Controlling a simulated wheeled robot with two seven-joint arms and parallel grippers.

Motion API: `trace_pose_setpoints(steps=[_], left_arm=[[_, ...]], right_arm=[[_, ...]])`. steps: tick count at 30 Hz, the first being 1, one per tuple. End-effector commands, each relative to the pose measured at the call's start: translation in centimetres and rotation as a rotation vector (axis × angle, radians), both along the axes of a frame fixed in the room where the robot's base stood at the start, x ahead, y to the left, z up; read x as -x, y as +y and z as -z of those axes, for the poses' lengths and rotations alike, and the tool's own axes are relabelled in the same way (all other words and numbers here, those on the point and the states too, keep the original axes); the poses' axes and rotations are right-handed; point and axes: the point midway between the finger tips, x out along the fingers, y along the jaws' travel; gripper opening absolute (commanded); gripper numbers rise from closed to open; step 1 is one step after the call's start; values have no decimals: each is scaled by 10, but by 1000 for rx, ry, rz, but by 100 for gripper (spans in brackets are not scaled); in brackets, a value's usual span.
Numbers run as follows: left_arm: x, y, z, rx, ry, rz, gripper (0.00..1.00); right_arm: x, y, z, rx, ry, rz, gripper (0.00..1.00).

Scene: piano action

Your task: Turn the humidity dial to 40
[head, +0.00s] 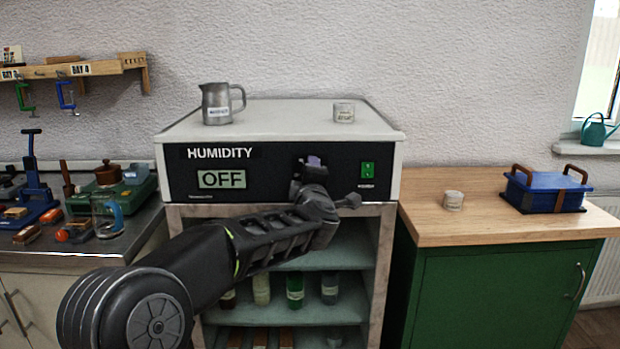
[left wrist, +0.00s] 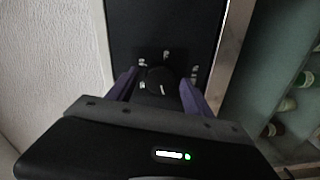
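The humidity box's black front panel (head: 270,155) carries the word HUMIDITY and a pale green display (head: 222,179) reading OFF. The dial is hidden behind my left gripper (head: 313,165) in the head view. In the left wrist view the round black dial (left wrist: 160,77) has small pale marks around it and a short white line near its lower edge. My left gripper (left wrist: 158,88) has its two purple fingers apart, one on either side of the dial, with what looks like a gap to each. My right gripper is out of view.
A green switch (head: 367,169) sits right of the dial on the panel. A metal pitcher (head: 218,103) and a small labelled jar (head: 344,112) stand on the box. Shelves below hold several bottles (head: 295,290). A blue case (head: 545,190) is on the right counter.

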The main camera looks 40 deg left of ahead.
Motion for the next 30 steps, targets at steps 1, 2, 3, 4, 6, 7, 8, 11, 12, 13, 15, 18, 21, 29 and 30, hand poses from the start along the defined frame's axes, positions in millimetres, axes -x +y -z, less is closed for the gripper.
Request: trace_pose_setpoints(steps=[1,2,3,4,6,7,8,11,12,13,15,18,21,29,30], left_arm=[[0,0,0,0,0,0,60],[0,0,0,0,0,0,60],[0,0,0,-1,0,0,60],[0,0,0,-1,0,0,60],[0,0,0,-1,0,0,60],[0,0,0,-1,0,0,60],[1,-1,-1,-1,0,0,60],[6,-4,-1,-1,-2,0,60],[9,-7,-1,-1,-1,0,60],[12,-9,-2,0,-2,0,60],[20,-15,-2,0,-2,0,60],[33,-26,-3,-1,-3,2,60],[46,-36,-3,0,-2,1,60],[62,-48,-4,-1,-1,0,60],[62,-49,-4,-1,0,0,60]], right_arm=[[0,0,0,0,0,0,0],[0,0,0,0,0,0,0],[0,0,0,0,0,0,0],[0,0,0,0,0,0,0],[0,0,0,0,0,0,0],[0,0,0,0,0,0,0],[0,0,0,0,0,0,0],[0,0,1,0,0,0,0],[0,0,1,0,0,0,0],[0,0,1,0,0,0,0],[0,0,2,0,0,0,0],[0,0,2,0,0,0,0],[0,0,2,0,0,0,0],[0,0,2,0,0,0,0],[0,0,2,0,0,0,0]])
